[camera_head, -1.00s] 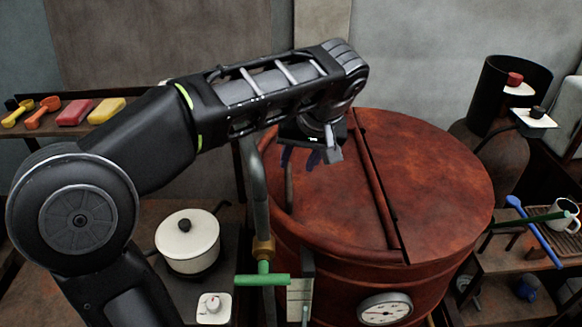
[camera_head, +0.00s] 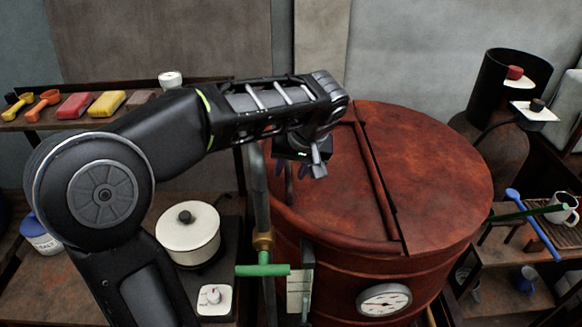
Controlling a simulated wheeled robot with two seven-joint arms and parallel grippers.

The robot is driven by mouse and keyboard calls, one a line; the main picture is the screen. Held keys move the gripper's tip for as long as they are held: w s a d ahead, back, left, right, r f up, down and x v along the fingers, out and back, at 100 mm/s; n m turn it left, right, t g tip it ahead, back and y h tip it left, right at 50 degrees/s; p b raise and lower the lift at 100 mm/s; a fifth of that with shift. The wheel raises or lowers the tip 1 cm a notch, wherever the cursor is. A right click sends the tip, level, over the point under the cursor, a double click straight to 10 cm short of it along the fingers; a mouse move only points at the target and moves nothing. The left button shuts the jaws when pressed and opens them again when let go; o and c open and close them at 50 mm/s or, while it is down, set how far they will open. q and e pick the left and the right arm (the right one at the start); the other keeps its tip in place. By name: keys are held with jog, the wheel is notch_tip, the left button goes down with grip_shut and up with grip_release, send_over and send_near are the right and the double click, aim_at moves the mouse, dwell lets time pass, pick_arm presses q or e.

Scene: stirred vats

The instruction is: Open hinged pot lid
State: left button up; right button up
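A big copper-red vat (camera_head: 345,275) stands right of centre. Its round top has a hinged lid; a raised strip crosses the top, with one lid section (camera_head: 330,205) on the left and another (camera_head: 430,170) on the right. Both lie flat and closed. My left gripper (camera_head: 291,170) is over the left edge of the lid, near an upright bar or handle there. Its fingers are small, dark and partly hidden by the wrist, so I cannot tell whether they are open or touch anything. My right gripper is not in view.
A pipe with a green valve handle (camera_head: 262,270) rises at the vat's left front. A gauge (camera_head: 384,300) sits on the vat's front. A white pot (camera_head: 188,234) stands left on a burner. Shelves with mugs and a blue spoon (camera_head: 533,225) are at the right.

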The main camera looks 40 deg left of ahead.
pick_arm(q)
jog(key=shift+c, duration=0.4)
grip_shut()
dwell(1.0)
